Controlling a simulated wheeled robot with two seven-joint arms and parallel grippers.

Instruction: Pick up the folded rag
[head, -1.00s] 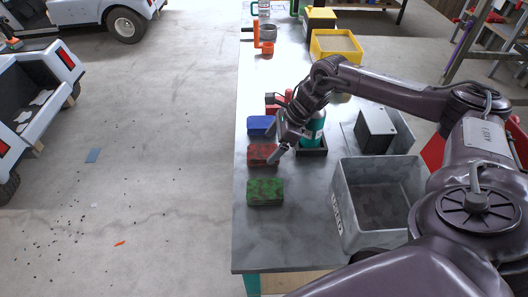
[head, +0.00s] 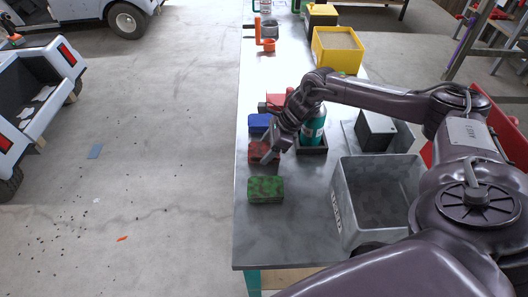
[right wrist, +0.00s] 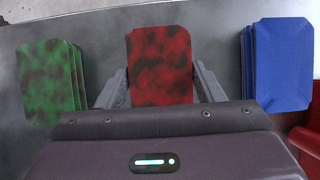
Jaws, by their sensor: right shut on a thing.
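Three folded rags lie in a row on the workbench: a mottled red rag (head: 256,151), a green rag (head: 265,189) nearer me and a blue rag (head: 260,121) farther off. My right gripper (head: 268,156) is shut on the red rag. In the right wrist view the red rag (right wrist: 160,55) stands between the two fingers, one at each side. The green rag (right wrist: 50,78) is at the left there and the blue rag (right wrist: 280,62) at the right, both apart from the fingers. I cannot tell any gap under the red rag. My left gripper is not in view.
A teal bottle (head: 313,128) stands in a dark tray right beside my right gripper. A grey bin (head: 345,222) stands at the bench's near right. A yellow bin (head: 338,66) and an orange-handled thing (head: 258,32) are farther back. The bench's near left surface is bare.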

